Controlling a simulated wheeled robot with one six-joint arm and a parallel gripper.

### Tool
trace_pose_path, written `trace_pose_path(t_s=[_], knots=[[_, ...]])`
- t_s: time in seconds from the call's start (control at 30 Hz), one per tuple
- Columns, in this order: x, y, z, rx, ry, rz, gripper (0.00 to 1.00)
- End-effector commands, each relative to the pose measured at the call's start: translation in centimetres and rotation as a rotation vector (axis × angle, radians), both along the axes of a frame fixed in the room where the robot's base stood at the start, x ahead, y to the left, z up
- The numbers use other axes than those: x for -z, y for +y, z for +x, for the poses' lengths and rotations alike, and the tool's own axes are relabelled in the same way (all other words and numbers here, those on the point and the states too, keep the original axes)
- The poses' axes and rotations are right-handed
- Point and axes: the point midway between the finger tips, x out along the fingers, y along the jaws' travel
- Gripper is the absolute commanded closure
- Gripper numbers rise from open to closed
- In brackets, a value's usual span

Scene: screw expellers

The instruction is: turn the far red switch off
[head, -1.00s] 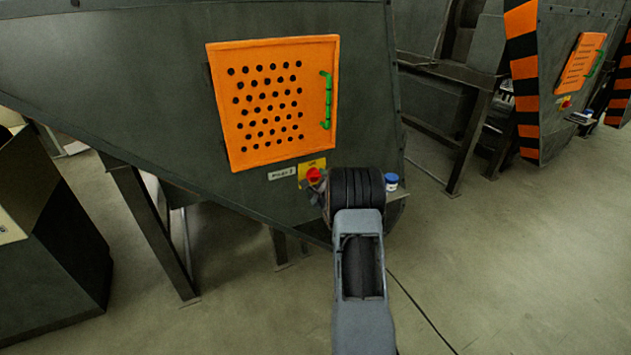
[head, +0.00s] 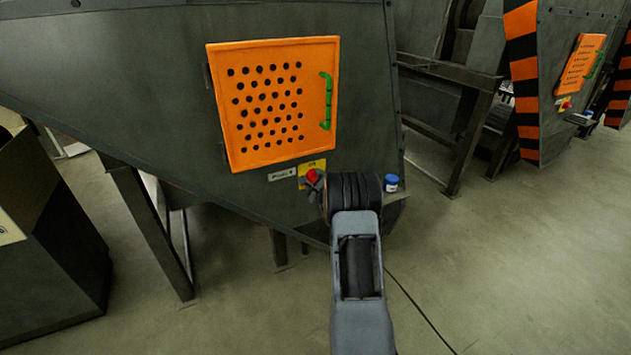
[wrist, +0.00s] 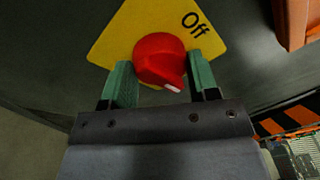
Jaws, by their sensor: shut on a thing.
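A red rotary switch (head: 311,178) sits on a yellow plate (head: 318,166) on the dark machine, below the orange door. In the wrist view the red knob (wrist: 160,58) is between the two green-padded fingers of my gripper (wrist: 161,66), which is shut on it. The knob's white mark points to the lower right. The word "Off" stands on the yellow plate to the upper right of the knob. In the head view my wrist partly hides the switch and the fingers. Another red switch (head: 565,104) shows on the second machine at the right.
An orange perforated door (head: 250,157) with a green handle (head: 326,100) is above the switch. A blue-and-white container (head: 391,183) stands on a small shelf right of my wrist. A dark bin-like unit stands at the left. The floor at the right is clear.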

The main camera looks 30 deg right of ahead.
Motion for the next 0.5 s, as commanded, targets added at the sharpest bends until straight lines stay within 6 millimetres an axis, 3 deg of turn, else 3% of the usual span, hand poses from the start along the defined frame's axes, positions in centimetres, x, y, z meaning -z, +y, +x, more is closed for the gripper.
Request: trace_pose_path(t_s=[0.13, 0.5], knots=[[-0.01, 0.00, -0.01, 0.000, 0.000, 0.000, 0.69], [0.33, -0.02, -0.01, 0.000, 0.010, -0.087, 0.69]])
